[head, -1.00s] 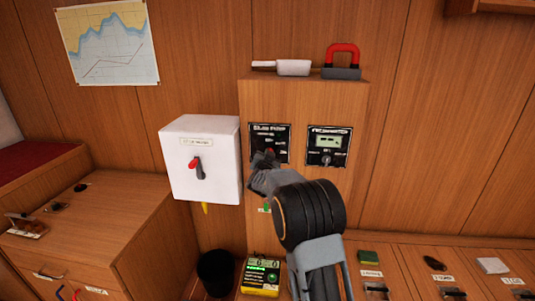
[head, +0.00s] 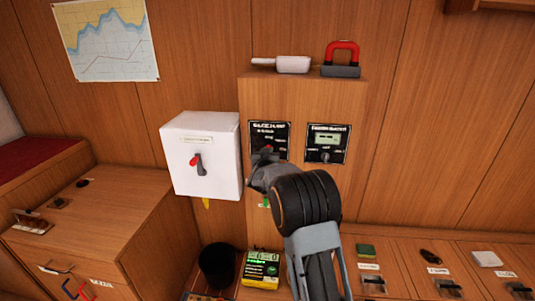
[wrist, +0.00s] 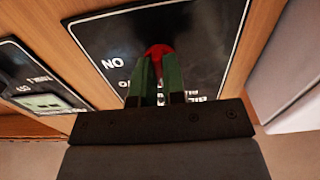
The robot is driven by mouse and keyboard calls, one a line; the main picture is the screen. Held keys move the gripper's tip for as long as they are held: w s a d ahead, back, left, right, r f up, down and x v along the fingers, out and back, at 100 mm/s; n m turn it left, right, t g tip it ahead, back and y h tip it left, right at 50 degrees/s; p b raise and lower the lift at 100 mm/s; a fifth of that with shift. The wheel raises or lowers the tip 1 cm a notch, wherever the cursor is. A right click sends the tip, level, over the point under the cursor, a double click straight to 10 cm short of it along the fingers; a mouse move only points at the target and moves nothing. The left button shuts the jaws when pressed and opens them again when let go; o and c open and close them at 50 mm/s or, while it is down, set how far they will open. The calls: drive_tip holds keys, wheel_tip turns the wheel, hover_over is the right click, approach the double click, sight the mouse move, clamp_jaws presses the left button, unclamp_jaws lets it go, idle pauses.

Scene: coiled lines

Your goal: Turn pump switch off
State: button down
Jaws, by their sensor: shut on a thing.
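The pump switch panel (head: 284,137) is a black plate with white lettering on the upper left of the wooden cabinet front. It fills much of the wrist view (wrist: 195,40), upside down, with an ON label readable. The switch is a red knob (wrist: 158,49) on this panel; a little red also shows at my gripper's tip in the head view. My gripper (wrist: 157,63) is shut on the red knob, with a green finger on each side. In the head view my gripper (head: 265,155) reaches the panel's lower part and hides most of the knob.
A second panel (head: 327,143) with a display is just right. A white box (head: 213,150) with a red-tipped lever juts out at left.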

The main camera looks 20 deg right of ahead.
drive_tip(key=shift+r, duration=0.1)
drive_tip(key=c, duration=1.2)
unclamp_jaws()
drive_tip(key=b+v, duration=0.1)
drive_tip(key=v, duration=1.2)
drive_tip(key=shift+s+a+b, duration=0.3)
drive_tip(key=shift+b, duration=0.05)
